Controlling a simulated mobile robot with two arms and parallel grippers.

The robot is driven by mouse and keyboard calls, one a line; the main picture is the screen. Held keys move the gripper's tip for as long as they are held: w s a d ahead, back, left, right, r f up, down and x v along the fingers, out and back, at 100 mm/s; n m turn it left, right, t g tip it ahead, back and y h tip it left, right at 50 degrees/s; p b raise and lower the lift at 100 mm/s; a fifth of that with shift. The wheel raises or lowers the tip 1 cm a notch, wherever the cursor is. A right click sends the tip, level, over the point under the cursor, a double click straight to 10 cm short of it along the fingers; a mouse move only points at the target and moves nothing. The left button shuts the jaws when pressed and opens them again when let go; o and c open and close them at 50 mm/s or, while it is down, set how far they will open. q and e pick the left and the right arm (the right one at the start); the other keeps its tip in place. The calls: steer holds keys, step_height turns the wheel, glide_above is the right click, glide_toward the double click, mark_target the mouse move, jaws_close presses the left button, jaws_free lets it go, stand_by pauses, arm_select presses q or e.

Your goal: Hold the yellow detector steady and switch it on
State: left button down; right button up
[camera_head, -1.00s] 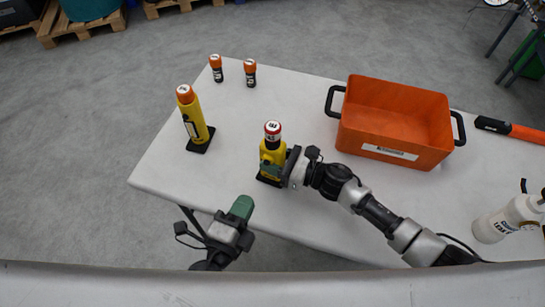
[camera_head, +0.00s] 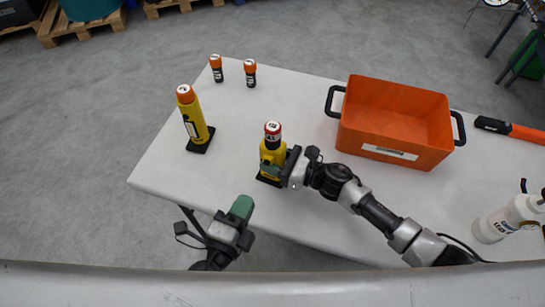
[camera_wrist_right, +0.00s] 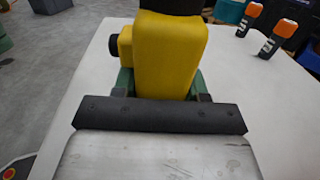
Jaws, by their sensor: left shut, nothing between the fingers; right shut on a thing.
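The yellow detector (camera_head: 270,156) stands upright on its dark base near the front edge of the table, with a dark, red-and-white top. My right gripper (camera_head: 272,166) is shut around its body from the right. In the right wrist view the yellow body (camera_wrist_right: 166,55) sits between the green fingers (camera_wrist_right: 160,82), and a dark round knob (camera_wrist_right: 112,44) sticks out on its left side. My left gripper (camera_head: 241,208) is shut and empty, just off the table's front edge, apart from the detector and lower left of it.
A second yellow device with an orange top (camera_head: 194,120) stands at the left. Two small orange-capped cylinders (camera_head: 216,68) (camera_head: 250,72) stand at the back. An orange crate (camera_head: 390,150) is right of centre. A white bottle (camera_head: 505,220) and an orange-handled tool (camera_head: 515,130) are at the right.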

mark_target(267, 163)
stand_by(0.6)
arm_select(q)
steer(key=w+d+n+y, duration=0.1)
steer(key=w+n+y, duration=0.2)
steer(key=n+y, duration=0.3)
steer(key=w+d+n+g+y, duration=0.1)
steer(key=w+d+n+y, duration=0.1)
steer(key=w+n+y, duration=0.2)
steer(key=shift+d+f+n+y, duration=0.25)
steer(key=shift+n+y, duration=1.35)
steer(key=shift+n, duration=2.5)
